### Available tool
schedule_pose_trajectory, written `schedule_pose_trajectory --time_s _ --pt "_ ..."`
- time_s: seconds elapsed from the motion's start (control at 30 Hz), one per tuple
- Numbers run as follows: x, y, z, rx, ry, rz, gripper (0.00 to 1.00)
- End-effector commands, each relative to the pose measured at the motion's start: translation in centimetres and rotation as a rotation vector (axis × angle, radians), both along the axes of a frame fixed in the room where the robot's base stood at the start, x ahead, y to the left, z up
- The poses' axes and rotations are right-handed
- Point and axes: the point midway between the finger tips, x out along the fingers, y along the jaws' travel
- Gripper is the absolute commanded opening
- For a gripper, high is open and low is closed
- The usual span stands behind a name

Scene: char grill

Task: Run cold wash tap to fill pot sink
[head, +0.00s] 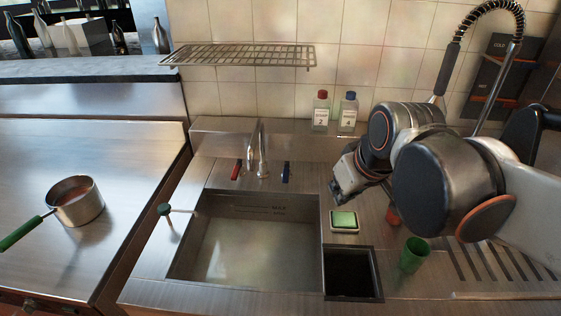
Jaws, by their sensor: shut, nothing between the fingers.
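The pot sink (197,240) is a rectangular steel basin with a MAX mark on its back wall. Its floor looks hazy, and I cannot tell the water level. A steel faucet (262,150) stands behind it, with a red handle (236,171) on its left and a blue handle (287,172) on its right. No clear stream shows under the spout. My gripper (337,192) is shut and empty, to the right of the blue handle and apart from it, above the counter. Its fingertips are small and dark here.
A dark-knobbed lever (165,209) stands at the sink's left edge. A green sponge (344,219), a small dark basin (350,270) and a green cup (413,254) lie right of the sink. Two bottles (348,112) stand behind. A saucepan (76,205) sits on the left counter.

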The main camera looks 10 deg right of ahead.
Motion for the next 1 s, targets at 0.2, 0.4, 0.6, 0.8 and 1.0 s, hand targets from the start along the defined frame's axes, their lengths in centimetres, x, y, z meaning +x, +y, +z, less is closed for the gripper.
schedule_pose_trajectory --time_s 0.2,0.4,0.6,0.8,1.0 --pt "3.7 1.1 1.6 -0.025 0.037 0.110 0.00" --pt "8.0 2.5 2.5 -0.050 0.077 0.250 0.00" --pt "12.4 4.0 2.5 -0.069 0.111 0.394 0.00" --pt "16.6 5.6 1.6 -0.083 0.138 0.542 0.00" --pt "20.6 7.3 0.0 -0.090 0.159 0.694 0.00"
